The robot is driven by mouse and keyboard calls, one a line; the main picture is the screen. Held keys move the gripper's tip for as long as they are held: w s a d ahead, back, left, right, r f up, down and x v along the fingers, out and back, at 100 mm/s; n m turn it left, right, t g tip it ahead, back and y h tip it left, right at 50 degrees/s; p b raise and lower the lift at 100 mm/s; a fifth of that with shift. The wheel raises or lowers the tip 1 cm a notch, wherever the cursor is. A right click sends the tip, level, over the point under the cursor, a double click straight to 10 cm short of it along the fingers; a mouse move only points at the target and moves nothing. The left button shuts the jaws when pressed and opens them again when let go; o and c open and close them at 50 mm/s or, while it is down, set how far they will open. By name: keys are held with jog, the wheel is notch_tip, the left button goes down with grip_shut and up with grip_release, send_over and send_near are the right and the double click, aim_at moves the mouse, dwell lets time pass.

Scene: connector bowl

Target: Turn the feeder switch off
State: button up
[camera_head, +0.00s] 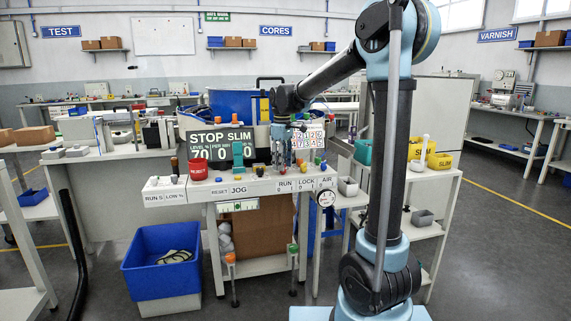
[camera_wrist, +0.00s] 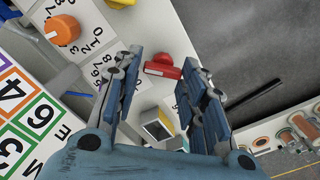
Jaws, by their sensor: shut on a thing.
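My gripper (camera_wrist: 161,64) reaches down over the white control panel in the wrist view, its blue fingers some way apart. A small grey block with a yellowish face (camera_wrist: 157,127) sits between the fingers; the exact contact is hard to see. A red switch-like part (camera_wrist: 162,68) lies beyond, between the fingertips in the picture. An orange knob (camera_wrist: 62,30) stands at upper left beside a number scale. In the head view my gripper (camera_head: 285,165) is over the panel (camera_head: 245,190), behind the RUN and LOCK labels. No label clearly reads feeder, so I cannot tell which switch it is.
A card with coloured number squares (camera_wrist: 25,120) stands close to the left finger. A blue bin (camera_head: 140,262) stands on the floor at left.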

jog(key=shift+w+d, duration=0.15)
jog(key=shift+d, duration=0.05)
jog(key=o, duration=1)
notch_tip(320, 180, up, 12)
jog(key=shift+f, duration=0.1)
jog(key=shift+d, duration=0.1)
